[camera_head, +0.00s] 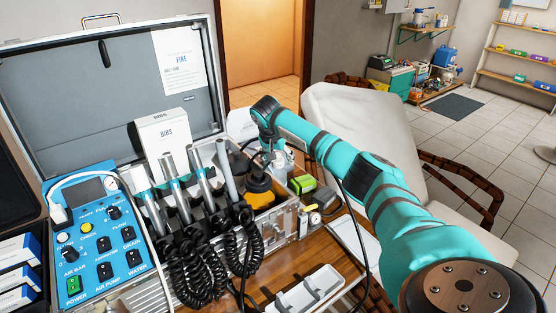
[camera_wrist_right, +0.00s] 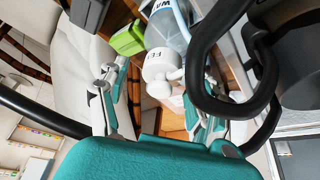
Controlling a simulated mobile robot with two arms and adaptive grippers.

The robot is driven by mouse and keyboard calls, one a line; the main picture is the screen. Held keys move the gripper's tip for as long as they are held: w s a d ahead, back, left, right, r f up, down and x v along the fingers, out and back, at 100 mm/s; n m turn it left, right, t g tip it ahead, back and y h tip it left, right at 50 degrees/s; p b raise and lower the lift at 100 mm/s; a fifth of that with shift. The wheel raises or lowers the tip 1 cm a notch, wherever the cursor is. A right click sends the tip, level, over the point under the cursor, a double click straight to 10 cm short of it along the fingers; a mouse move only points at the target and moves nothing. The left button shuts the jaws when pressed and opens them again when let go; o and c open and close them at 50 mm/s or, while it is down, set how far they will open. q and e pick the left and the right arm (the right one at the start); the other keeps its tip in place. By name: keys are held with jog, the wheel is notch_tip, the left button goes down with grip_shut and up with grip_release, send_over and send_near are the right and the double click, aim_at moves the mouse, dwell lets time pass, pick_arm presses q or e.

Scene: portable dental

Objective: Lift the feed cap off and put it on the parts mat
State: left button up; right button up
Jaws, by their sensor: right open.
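The white feed cap (camera_wrist_right: 160,66) shows in the right wrist view, with partly readable lettering on its side. It sits at the end of a clear bottle (camera_wrist_right: 168,30) that has a blue label. My right gripper (camera_wrist_right: 155,88) is open, with one finger on each side of the cap's near end. I cannot tell whether either finger touches it. In the head view my right gripper (camera_head: 272,150) is over the back right of the dental case, and the cap is not clear there. A flat pale piece (camera_head: 353,240) on the table may be the parts mat. My left gripper is out of view.
The open dental case (camera_head: 110,80) holds a blue control panel (camera_head: 97,235), several handpieces and coiled hoses (camera_head: 200,265). A white tray (camera_head: 308,290) lies in front.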

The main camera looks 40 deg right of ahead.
aim_at(279, 154)
jog(key=c, duration=1)
jog(key=shift+r, duration=0.1)
jog(key=shift+w+r, duration=0.1)
jog(key=shift+r, duration=0.1)
jog(key=r, duration=0.2)
jog(key=r+b, duration=0.1)
jog(key=shift+s, duration=0.25)
jog(key=shift+s+a+r+b, duration=0.35)
jog(key=shift+s+a, duration=0.5)
jog(key=shift+s, duration=1.65)
jog(key=shift+s+a+r+b, duration=0.1)
jog(key=shift+s+a+b, duration=0.5)
jog(key=shift+s, duration=1.85)
jog(key=shift+s+a+r+b, duration=0.25)
jog(key=shift+s+a, duration=0.8)
jog(key=shift+s, duration=1.45)
